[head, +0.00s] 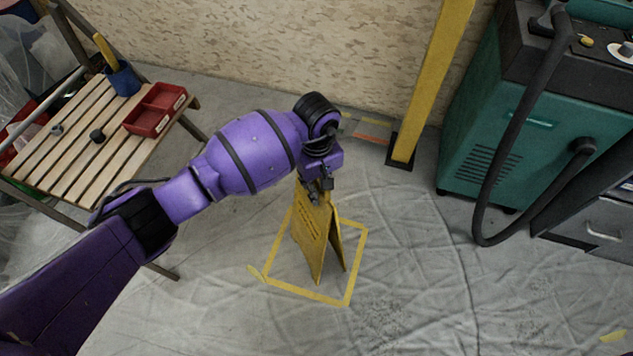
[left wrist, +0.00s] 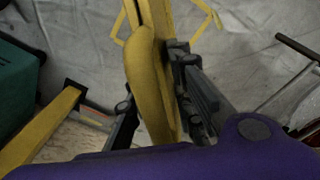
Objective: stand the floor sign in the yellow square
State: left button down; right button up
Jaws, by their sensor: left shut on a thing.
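The yellow floor sign (head: 313,236) stands upright with its two panels spread at the bottom. It appears inside the yellow square (head: 348,290) taped on the floor; whether its feet touch the floor is hard to tell. My left gripper (head: 317,190) is above the sign and shut on its top edge. In the left wrist view the sign (left wrist: 150,85) lies between the two fingers of the left gripper (left wrist: 155,105). Part of the square (left wrist: 205,20) shows beyond it. The sign hides part of the square's far side. My right gripper is not in view.
A wooden slatted table (head: 75,150) with a red tray (head: 155,110) and blue cup (head: 122,79) stands at the left. A yellow post (head: 430,80) rises behind the square. A green machine (head: 530,130) with a black hose is at the right. The floor in front is clear.

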pick_arm(q)
jog(key=shift+w, duration=0.1)
jog(key=c, duration=1.6)
grip_release()
jog(key=shift+o, duration=0.3)
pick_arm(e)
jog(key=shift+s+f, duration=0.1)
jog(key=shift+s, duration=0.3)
pick_arm(q)
jog(key=shift+f, duration=0.1)
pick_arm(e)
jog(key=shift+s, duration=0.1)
